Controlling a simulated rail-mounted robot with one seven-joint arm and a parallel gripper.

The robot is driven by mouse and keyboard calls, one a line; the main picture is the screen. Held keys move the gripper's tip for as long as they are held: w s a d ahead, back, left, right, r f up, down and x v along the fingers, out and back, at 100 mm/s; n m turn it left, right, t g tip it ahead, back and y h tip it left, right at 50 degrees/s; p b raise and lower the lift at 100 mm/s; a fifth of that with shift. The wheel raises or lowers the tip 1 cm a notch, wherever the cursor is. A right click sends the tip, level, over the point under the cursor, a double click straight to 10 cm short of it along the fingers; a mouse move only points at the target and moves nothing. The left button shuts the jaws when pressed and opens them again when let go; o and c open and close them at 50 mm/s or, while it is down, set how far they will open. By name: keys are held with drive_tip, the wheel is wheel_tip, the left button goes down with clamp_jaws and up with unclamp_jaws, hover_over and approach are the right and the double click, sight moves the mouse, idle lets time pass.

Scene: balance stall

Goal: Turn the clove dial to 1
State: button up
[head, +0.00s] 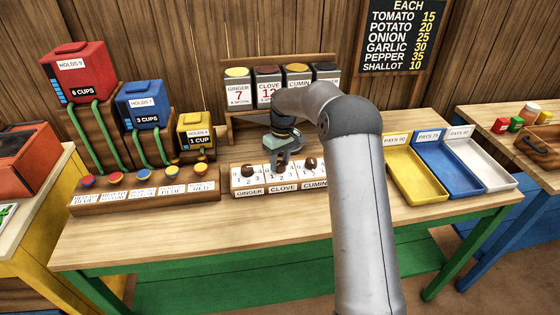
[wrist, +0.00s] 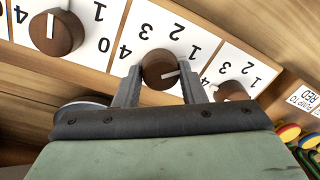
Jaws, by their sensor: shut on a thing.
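The clove dial (wrist: 158,68) is a round brown knob with a white pointer line, on a white numbered card with the label CLOVE (head: 283,188). My gripper (wrist: 158,76) is shut on it, one finger on each side. In the wrist view, its pointer lies toward the right and slightly up, just below the printed 1 (wrist: 195,52). I cannot tell if it lines up exactly with a number. In the head view, my gripper (head: 283,160) stands over the middle of the dial panel and partly hides the knob.
The ginger dial (head: 247,170) and cumin dial (head: 310,164) stand close on either side. Spice jars (head: 238,88) stand on a shelf behind. Pump buttons (head: 143,174) and dispensers (head: 140,103) are at left. Yellow, blue and white trays (head: 415,194) are at right.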

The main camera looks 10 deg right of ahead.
drive_tip(key=shift+r+n, duration=0.1)
drive_tip(key=shift+n, duration=0.3)
drive_tip(key=o, duration=1)
drive_tip(key=r, duration=1.1)
drive_tip(key=d+r, duration=0.1)
drive_tip(key=r, duration=0.5)
drive_tip(key=shift+w+r+b, duration=0.15)
drive_tip(key=shift+w+b, duration=0.2)
